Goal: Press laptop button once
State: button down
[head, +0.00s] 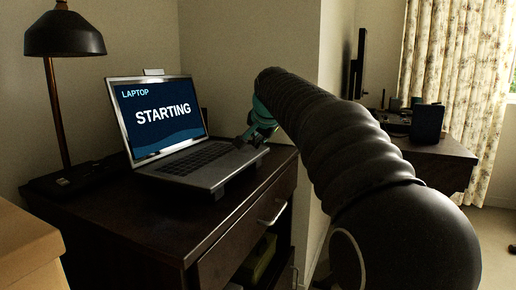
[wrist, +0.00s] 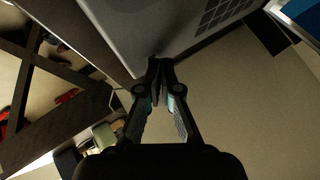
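The laptop (head: 193,166) stands open on a dark wooden cabinet. Its screen (head: 156,116) is lit blue and reads "LAPTOP" and "STARTING". My gripper (head: 251,137) is at the right side of the laptop, by the end of the keyboard base. In the wrist view, my gripper (wrist: 158,63) has its two fingertips together, with nothing seen between them. The tips lie at the edge of the grey laptop base (wrist: 165,28); I cannot tell whether they touch it. The laptop's button cannot be made out.
The dark cabinet (head: 120,222) has a drawer with a metal handle. A dark lamp (head: 64,35) stands at its back left. A wall corner is behind my arm. A second desk (head: 440,153) with dark objects stands at the right, by a flowered curtain (head: 455,70).

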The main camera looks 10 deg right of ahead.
jog(key=shift+a+f, duration=0.1)
jog(key=shift+f, duration=0.35)
jog(key=shift+w+a+r+p, duration=0.15)
jog(key=shift+a+r+p, duration=0.05)
jog(key=shift+r+p, duration=0.75)
jog(key=shift+d, duration=0.2)
jog(key=shift+r, duration=0.2)
notch_tip(320, 180, up, 5)
jog(key=p, duration=0.5)
jog(key=s+f+n+g+p, duration=0.1)
jog(key=s+f+n, duration=0.15)
jog(key=s, duration=0.65)
jog(key=s+f+n+g+p, duration=0.1)
jog(key=s+f+n, duration=0.15)
jog(key=s, duration=0.75)
jog(key=s+f+n, duration=0.2)
jog(key=s+f, duration=0.6)
jog(key=s, duration=0.2)
jog(key=s+f+n+g+p, duration=0.1)
jog(key=s+f+n, duration=0.1)
jog(key=s+f, duration=0.6)
jog(key=s, duration=0.3)
jog(key=shift+g, duration=0.3)
